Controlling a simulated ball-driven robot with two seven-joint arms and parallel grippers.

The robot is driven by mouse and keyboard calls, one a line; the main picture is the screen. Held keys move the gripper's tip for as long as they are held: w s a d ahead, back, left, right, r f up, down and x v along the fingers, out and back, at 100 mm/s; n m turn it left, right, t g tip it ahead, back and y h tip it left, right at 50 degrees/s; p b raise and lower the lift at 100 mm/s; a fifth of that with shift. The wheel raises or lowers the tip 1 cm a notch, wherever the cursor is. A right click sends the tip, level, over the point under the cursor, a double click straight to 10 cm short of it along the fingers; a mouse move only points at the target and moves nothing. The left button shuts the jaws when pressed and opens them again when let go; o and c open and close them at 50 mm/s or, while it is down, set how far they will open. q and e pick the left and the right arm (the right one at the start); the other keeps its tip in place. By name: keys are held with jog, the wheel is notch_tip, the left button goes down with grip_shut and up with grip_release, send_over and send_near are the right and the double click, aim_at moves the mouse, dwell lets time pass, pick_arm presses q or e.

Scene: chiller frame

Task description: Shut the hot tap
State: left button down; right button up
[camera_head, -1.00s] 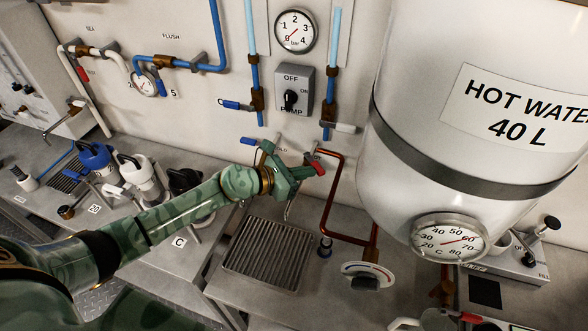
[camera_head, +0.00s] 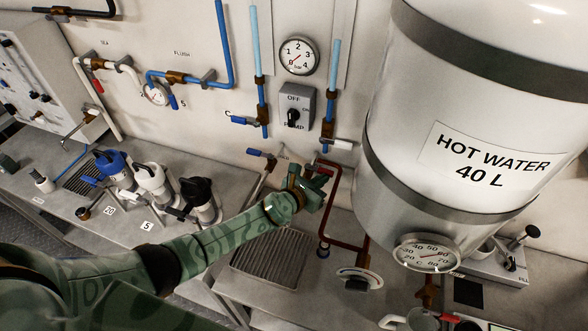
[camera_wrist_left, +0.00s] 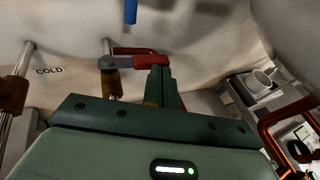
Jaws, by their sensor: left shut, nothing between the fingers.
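The hot tap's red lever (camera_head: 325,170) is at the wall above the sink, by the copper pipe, partly hidden behind my left gripper (camera_head: 319,181). In the left wrist view the red lever (camera_wrist_left: 150,60) reaches sideways from the tap's brass body (camera_wrist_left: 110,82). My left gripper's fingers (camera_wrist_left: 160,76) are shut and empty, with their tips at the lever. I cannot tell whether they touch it. My right gripper is in neither view.
The cold tap's blue lever (camera_head: 262,154) is just left of my gripper. The white hot water tank (camera_head: 400,185) bulges out close on the right. A copper pipe (camera_head: 331,210) runs down beside my gripper. The grated drain (camera_head: 270,258) lies below, clear.

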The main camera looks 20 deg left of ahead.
pick_arm(q)
jog(key=shift+d+r+n+y, duration=0.35)
jog(key=shift+n+y, duration=0.15)
jog(key=shift+y, duration=0.1)
jog(key=shift+w+d+f+n+t+y, duration=0.1)
jog(key=shift+w+f+n+t+y, duration=0.2)
jog(key=shift+f+n+t+y, duration=0.15)
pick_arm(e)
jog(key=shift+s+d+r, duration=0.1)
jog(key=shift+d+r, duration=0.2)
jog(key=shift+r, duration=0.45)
pick_arm(q)
jog(key=shift+r, duration=0.2)
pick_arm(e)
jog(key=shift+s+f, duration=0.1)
pick_arm(q)
jog(key=shift+w, duration=0.1)
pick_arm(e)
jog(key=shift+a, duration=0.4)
